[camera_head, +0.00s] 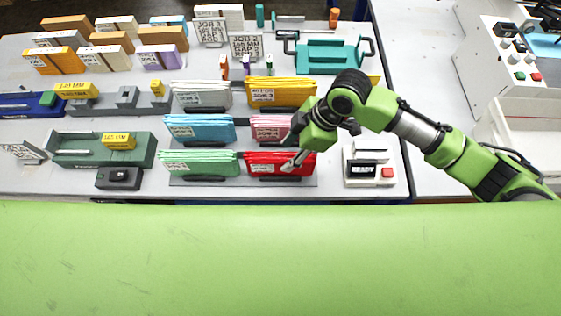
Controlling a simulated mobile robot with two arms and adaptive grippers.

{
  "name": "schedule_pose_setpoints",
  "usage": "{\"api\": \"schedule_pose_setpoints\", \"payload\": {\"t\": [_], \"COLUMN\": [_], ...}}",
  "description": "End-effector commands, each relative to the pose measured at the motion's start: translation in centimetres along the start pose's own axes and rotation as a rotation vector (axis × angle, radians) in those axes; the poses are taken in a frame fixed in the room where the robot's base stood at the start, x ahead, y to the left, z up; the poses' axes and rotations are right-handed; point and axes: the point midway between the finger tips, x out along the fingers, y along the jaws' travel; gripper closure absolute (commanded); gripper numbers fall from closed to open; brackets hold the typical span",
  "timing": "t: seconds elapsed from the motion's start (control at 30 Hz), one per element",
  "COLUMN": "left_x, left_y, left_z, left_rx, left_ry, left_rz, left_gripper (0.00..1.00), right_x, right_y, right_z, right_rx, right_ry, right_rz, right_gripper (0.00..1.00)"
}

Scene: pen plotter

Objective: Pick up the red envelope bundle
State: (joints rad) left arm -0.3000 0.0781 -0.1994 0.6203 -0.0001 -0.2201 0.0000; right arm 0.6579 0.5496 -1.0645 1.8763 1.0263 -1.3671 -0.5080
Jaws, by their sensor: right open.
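The red envelope bundle (263,166) stands in a dark holder at the front right of a rack of several coloured bundles, with a white label on its front. My right gripper (291,162) is open at the right part of the red bundle, its fingers pointing down and to the left. I cannot tell whether the fingers are around the bundle or only in front of it. My right arm comes in from the right and hides part of the pink bundle (270,128) behind. My left gripper is not in view.
Green (200,163), blue (200,128), white (200,95) and yellow (281,92) bundles stand close by. A device with a red button (387,173) is to the right. A teal tray (328,55) lies behind. A green surface (280,255) fills the foreground.

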Motion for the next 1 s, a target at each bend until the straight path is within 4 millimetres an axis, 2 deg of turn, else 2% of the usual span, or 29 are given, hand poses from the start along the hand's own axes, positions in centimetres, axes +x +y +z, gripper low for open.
{"api": "schedule_pose_setpoints", "payload": {"t": [0.27,0.4,0.67,0.7,0.8,0.87,1.0], "left_x": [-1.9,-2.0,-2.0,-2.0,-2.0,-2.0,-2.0], "left_y": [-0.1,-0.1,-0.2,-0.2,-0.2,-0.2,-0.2], "left_z": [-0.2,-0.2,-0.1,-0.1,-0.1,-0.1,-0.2], "left_rx": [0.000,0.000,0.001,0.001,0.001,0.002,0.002], "left_ry": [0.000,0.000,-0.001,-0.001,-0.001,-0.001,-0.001], "left_rz": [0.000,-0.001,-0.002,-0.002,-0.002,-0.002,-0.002], "left_gripper": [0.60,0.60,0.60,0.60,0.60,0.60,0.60], "right_x": [3.0,4.8,5.3,5.3,5.3,5.3,5.3], "right_y": [0.3,0.3,0.3,0.3,0.3,0.3,0.3], "right_z": [-0.5,-0.3,-0.3,-0.3,-0.3,-0.3,-0.3], "right_rx": [0.003,0.001,-0.001,0.000,0.000,0.000,0.000], "right_ry": [-0.002,-0.001,-0.001,-0.001,-0.001,-0.001,0.000], "right_rz": [-0.003,-0.001,0.001,0.001,0.001,0.001,0.002], "right_gripper": [0.58,0.58,0.58,0.61,0.87,1.00,1.00]}}
